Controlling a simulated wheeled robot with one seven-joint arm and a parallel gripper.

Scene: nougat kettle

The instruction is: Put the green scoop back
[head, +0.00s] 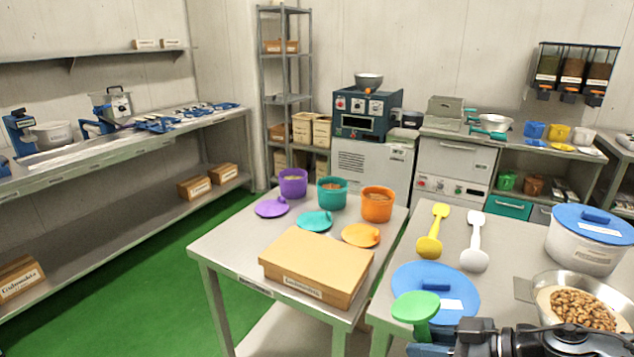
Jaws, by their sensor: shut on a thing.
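The green scoop (416,308) shows at the lower edge of the head view, its rounded end up and its stem running down. My gripper (430,346) is shut on the scoop's stem; its fingers are partly cut off by the picture's edge. The scoop overlaps the front left of a blue lid (440,280) in the picture; I cannot tell its height above the table. A yellow scoop (432,232) and a white scoop (475,243) lie side by side on the right table, behind the blue lid.
A steel bowl of nuts (582,309) and a white pot with a blue lid (588,240) stand to the right. The left table holds a cardboard box (316,262), a purple tub (293,182), a teal tub (332,193), an orange tub (376,204) and lids.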

